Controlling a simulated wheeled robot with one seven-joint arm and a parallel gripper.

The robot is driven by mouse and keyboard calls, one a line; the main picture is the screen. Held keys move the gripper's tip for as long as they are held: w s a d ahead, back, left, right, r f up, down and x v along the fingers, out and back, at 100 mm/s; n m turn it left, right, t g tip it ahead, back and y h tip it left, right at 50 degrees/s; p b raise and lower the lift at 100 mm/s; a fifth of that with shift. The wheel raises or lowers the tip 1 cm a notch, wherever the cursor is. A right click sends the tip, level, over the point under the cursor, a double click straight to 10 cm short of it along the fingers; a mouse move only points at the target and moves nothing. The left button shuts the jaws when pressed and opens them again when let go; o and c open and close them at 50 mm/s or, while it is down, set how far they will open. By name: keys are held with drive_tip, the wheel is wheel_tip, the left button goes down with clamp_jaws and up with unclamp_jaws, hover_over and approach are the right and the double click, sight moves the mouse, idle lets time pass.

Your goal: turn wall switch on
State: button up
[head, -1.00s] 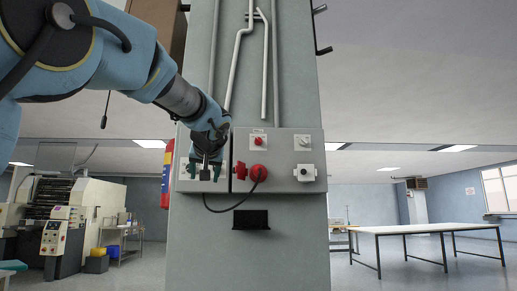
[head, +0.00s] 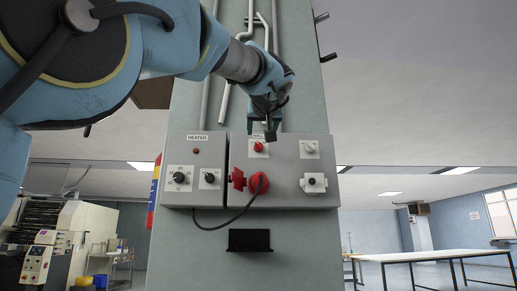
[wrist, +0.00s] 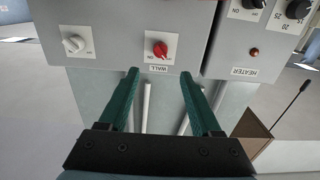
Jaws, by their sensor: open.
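The wall switch is a red rotary knob (head: 258,147) on a small white plate in the upper left of the larger grey box. In the wrist view the red knob (wrist: 160,49) sits by the label "WALL", which appears upside down. My gripper (head: 263,128) is just above the switch in the head view, partly covering its plate and label. In the wrist view my gripper (wrist: 160,73) has its two green fingers apart and empty, with the knob beyond the tips and between their lines. I see no contact with the knob.
A red plug (head: 259,184) with a black cable is below the switch. The heater box (head: 194,170) adjoins on the left. Pipes (head: 227,80) run up the pillar.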

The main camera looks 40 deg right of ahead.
sight(259, 144)
drive_tip(key=p+x, duration=0.6)
drive_tip(key=x, duration=0.3)
drive_tip(key=shift+r, duration=0.2)
drive_tip(key=shift+w+d+f+p, duration=0.2)
drive_tip(key=shift+w+d+p, duration=0.25)
drive_tip(key=shift+w+p, duration=0.1)
clamp_jaws()
